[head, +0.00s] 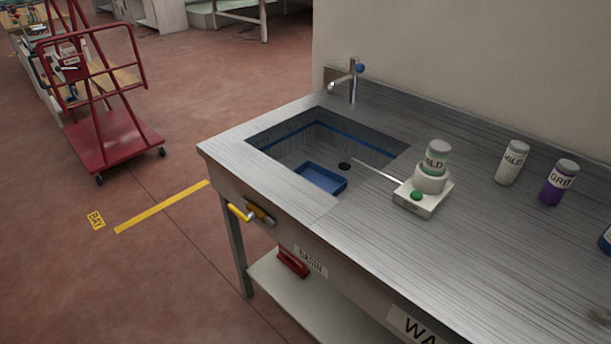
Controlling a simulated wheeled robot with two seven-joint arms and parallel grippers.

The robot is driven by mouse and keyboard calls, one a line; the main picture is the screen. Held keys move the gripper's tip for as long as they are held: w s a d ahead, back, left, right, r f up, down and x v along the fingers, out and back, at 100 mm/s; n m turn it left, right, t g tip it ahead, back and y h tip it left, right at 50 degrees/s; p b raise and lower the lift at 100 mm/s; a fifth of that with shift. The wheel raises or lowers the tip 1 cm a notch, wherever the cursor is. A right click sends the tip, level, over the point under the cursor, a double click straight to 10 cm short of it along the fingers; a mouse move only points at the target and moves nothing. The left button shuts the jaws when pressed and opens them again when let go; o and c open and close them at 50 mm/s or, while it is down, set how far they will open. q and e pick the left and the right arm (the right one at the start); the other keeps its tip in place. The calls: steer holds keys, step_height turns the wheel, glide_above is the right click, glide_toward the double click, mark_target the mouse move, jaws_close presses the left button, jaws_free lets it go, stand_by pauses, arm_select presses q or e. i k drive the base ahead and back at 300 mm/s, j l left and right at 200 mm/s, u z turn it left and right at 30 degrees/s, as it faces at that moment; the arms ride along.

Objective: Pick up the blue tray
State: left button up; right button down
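The blue tray (321,177) is a small, shallow, open rectangular tray. It lies in the sunken sink basin (290,146) of the metal bench, near the basin's front side. It looks empty, and part of its lower side is hidden by the basin's front edge. Neither of my grippers shows in the head view.
A tap (352,82) stands behind the basin. Right of it, a white device (424,197) carries a labelled jar (435,158), with a thin rod reaching over the basin. Two more bottles (512,163) (558,182) stand farther right. A red cart (112,138) stands on the floor at left.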

mark_target(334, 183)
steer(key=i+j, duration=0.65)
steer(key=j, duration=0.15)
steer(key=z, duration=1.25)
